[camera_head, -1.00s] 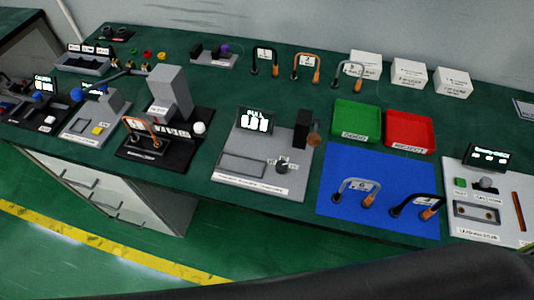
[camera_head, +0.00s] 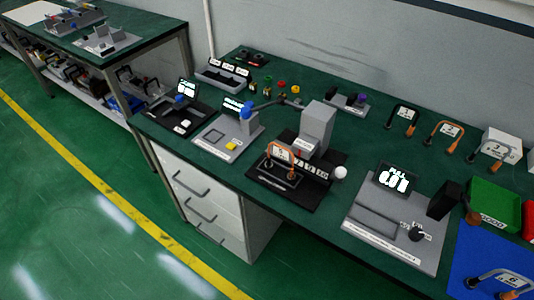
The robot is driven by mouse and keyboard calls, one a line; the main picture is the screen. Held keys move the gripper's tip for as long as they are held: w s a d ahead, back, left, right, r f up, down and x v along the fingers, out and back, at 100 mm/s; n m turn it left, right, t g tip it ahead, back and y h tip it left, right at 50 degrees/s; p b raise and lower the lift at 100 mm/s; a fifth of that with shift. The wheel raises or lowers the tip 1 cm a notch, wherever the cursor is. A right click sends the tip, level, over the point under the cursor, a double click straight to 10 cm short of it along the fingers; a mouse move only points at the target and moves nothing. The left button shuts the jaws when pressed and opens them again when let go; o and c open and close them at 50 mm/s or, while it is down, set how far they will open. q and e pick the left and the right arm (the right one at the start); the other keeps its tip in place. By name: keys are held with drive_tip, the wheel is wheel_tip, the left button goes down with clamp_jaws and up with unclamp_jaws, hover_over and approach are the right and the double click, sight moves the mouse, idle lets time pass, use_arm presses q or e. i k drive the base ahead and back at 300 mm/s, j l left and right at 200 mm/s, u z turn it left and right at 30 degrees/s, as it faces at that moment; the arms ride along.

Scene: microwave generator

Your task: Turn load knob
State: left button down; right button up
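A black knob (camera_head: 416,233) sits at the front right of a grey panel (camera_head: 365,247) in the right part of the head view. The small label beside it is too small to read, so I cannot tell for sure that it is the load knob. A lit display (camera_head: 396,179) on that panel reads "PULL" with digits below. Another station (camera_head: 268,188), black, has a grey column and a white ball knob (camera_head: 340,172). Neither of my grippers is in view.
An orange shackle-shaped part (camera_head: 278,150) stands on the black station. Further left are smaller stations with displays (camera_head: 233,106). A green tray (camera_head: 494,206) and a blue mat (camera_head: 470,265) are at the right. White drawers (camera_head: 205,200) are below; green floor lies left.

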sight(416, 235)
drive_tip(key=k+l+z, duration=0.15)
drive_tip(key=z, duration=0.85)
drive_tip(key=i+j+z, duration=0.1)
drive_tip(key=j, duration=0.45)
drive_tip(key=i+j+z, duration=0.15)
drive_tip(key=j, duration=0.4)
